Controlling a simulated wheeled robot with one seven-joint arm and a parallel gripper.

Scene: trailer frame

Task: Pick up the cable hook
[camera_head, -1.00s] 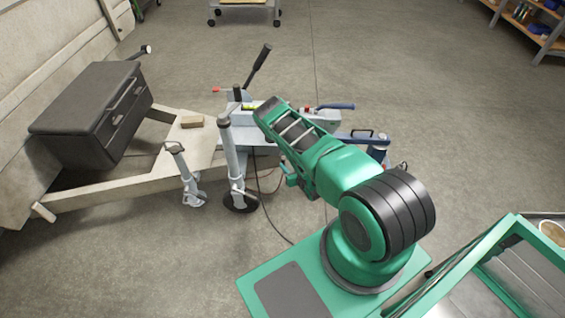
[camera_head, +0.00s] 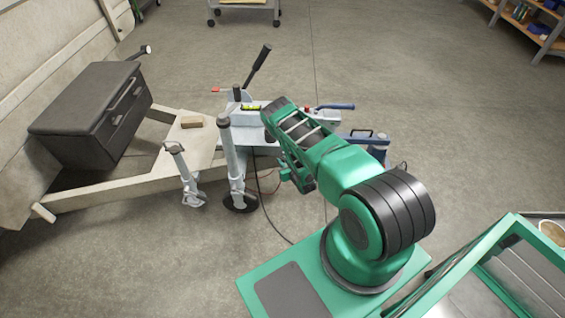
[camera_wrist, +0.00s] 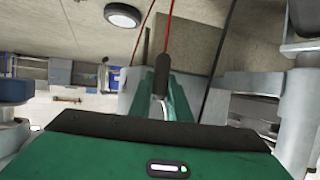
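My gripper (camera_wrist: 162,80) reaches in beside the trailer's front end; in the head view its green end (camera_head: 300,178) is partly hidden under my arm. In the wrist view its green fingers come close together toward a narrow dark tip, and I cannot tell whether they are shut. A small pale curved piece (camera_wrist: 161,102) shows between the green parts; I cannot tell if it is the cable hook. A thin red cable (camera_wrist: 168,25) runs up from just beyond the fingertips. No hook can be made out clearly in the head view.
The trailer frame (camera_head: 95,191) carries a dark toolbox (camera_head: 90,115) and a small wooden block (camera_head: 191,122). A jockey-wheel post (camera_head: 231,160) stands left of my gripper. A black cable (camera_head: 263,208) hangs to the floor. A coupling lever (camera_head: 258,65) rises behind. Open floor lies beyond.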

